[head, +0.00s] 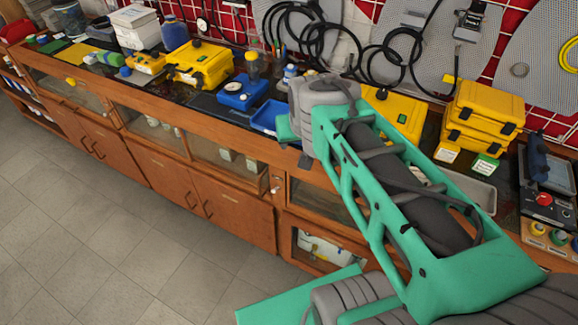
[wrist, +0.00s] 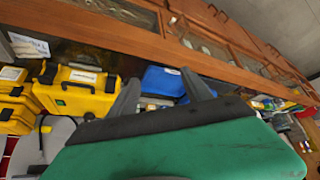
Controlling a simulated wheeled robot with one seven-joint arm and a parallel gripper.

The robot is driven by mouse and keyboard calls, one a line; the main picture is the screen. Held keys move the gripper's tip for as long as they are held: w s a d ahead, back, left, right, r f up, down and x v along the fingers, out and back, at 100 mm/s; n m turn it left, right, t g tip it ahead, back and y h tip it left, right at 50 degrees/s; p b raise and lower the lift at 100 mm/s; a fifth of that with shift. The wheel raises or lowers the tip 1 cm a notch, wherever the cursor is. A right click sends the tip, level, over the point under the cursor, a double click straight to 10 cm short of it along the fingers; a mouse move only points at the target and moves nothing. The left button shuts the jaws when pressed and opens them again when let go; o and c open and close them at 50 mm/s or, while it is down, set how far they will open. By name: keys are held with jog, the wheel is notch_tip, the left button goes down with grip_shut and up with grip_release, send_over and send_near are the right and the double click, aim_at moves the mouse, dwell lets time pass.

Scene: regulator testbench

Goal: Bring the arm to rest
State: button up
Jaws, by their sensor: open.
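My gripper (wrist: 162,82) shows in the wrist view with its two dark fingers spread apart and nothing between them. A blue tray or box (wrist: 163,82) lies beyond the gap between the fingers. In the head view my green and grey arm reaches from the lower right up toward the bench. Its far end is over the bench's front edge, and the gripper there is mostly hidden by my own arm.
The wooden workbench (head: 235,183) runs along the wall with tools on top. Yellow cases (head: 482,110) are stacked right of my arm. Another yellow case (head: 200,66) and a blue device (head: 242,93) stand left. The tiled floor (head: 80,220) in front is clear.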

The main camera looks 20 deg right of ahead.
jog(key=s+a+f+n+g+y, duration=0.1)
jog(key=s+a+f, duration=0.3)
jog(key=s, duration=0.5)
jog(key=a+n+g, duration=0.1)
jog(key=a, duration=0.1)
jog(key=shift+a+f+n+y, duration=0.25)
jog(key=shift+a+n+y, duration=0.05)
jog(key=shift+a+n, duration=0.1)
jog(key=shift+d, duration=0.1)
